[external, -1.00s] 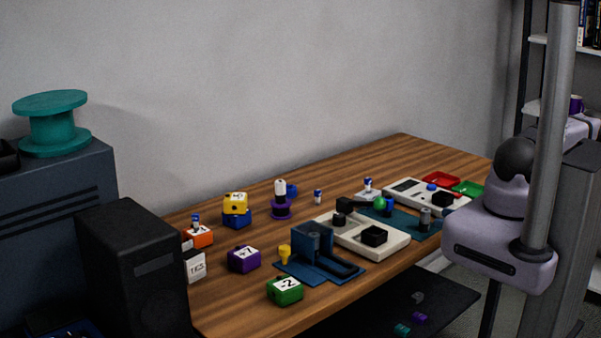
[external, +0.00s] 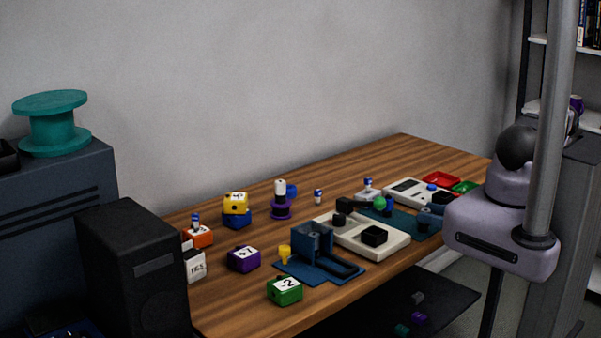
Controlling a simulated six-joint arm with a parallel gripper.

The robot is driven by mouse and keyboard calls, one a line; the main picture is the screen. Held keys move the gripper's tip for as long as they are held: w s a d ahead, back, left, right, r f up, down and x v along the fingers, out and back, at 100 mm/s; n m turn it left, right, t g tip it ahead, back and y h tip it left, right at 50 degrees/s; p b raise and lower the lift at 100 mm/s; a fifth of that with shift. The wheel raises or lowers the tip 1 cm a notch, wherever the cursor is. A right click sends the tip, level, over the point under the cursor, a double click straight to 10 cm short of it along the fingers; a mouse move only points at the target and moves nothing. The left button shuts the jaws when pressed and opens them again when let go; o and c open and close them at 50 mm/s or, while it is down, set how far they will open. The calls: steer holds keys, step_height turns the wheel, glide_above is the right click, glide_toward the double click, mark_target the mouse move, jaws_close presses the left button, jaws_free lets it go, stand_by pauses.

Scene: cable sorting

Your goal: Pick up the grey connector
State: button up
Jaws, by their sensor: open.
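A small grey piece (external: 417,297) lies on the dark lower shelf under the desk, above a purple piece (external: 419,318) and a teal piece (external: 403,330). It may be the grey connector, but it is too small and dim to be sure. A grey shape (external: 430,215) also shows on the right end of the teal mat, beside the lilac body of my arm. I cannot tell what it is. My arm's lilac body and its grey tube stand in the right foreground. I cannot make out my gripper's fingers.
A black box (external: 130,270) stands at the left. The desk's back strip is clear.

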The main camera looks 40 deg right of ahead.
steer(key=shift+p+x, duration=0.3)
steer(key=shift+x, duration=0.8)
jaws_close()
